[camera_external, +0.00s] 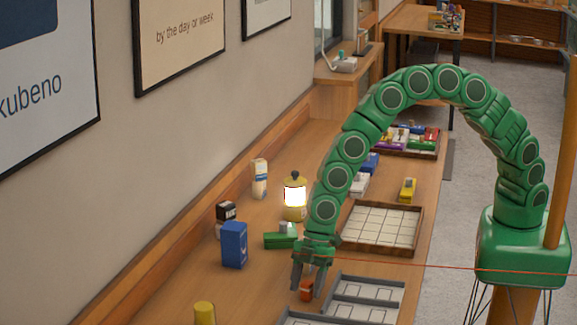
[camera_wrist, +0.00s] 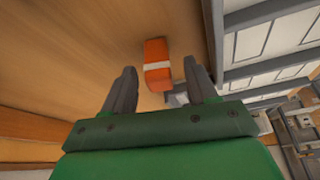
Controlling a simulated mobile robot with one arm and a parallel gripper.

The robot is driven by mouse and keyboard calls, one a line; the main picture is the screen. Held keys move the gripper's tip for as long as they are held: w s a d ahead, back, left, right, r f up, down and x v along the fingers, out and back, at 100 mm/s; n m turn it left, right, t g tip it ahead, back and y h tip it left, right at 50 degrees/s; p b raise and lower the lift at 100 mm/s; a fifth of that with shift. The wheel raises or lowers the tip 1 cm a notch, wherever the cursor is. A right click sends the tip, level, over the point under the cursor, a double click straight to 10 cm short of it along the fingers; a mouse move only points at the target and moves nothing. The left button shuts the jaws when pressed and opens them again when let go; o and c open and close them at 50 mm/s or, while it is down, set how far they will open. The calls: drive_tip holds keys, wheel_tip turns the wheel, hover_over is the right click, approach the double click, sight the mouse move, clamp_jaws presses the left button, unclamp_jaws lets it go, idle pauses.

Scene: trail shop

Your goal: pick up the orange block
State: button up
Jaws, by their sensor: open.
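The orange block (camera_external: 306,290) is on the wooden counter, close to the grey-edged tray. In the wrist view the orange block (camera_wrist: 156,64) shows a white band across it and lies beyond my fingertips, roughly between their lines. My gripper (camera_external: 308,284) points down at the block and is open. In the wrist view its two dark fingers (camera_wrist: 162,80) are apart, with nothing clearly held between them. I cannot tell how much height is left between the fingertips and the block.
A grey divided tray (camera_external: 333,286) lies just right of the block. A blue box (camera_external: 234,245), a green block (camera_external: 276,241), a lit lantern (camera_external: 295,198) and a yellow cylinder (camera_external: 204,312) stand to the left. A wood-framed grid tray (camera_external: 382,228) lies behind.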

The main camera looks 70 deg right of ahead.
drive_tip(key=c, duration=1)
drive_tip(key=shift+c, duration=0.2)
